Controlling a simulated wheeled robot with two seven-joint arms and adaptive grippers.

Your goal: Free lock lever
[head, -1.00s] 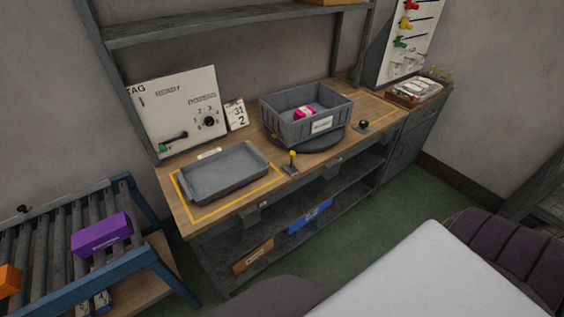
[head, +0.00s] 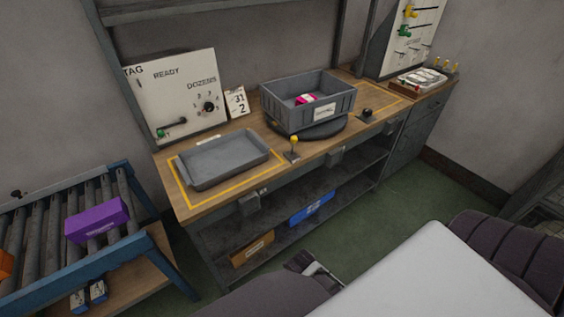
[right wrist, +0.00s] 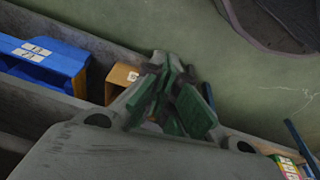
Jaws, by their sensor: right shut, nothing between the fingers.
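A lever with a yellow knob (head: 294,143) stands upright at the front edge of the wooden bench, just left of the dark turntable (head: 322,131). A black knob (head: 367,113) sits on the bench right of the turntable. I cannot tell which one is the lock lever. My right gripper (right wrist: 175,98) has its green-padded fingers together and empty in the right wrist view, with the lower shelf's boxes beyond. A gripper part that appears to be my right one shows low in the head view, in front of the bench and away from both knobs. My left gripper is out of view.
A grey crate (head: 290,119) with a pink item stands on the turntable. A grey tray (head: 223,173) lies left in a yellow outline. A blue bin (head: 311,208) and an orange-brown box (head: 252,249) sit on the lower shelf. A roller conveyor (head: 40,222) stands at the left.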

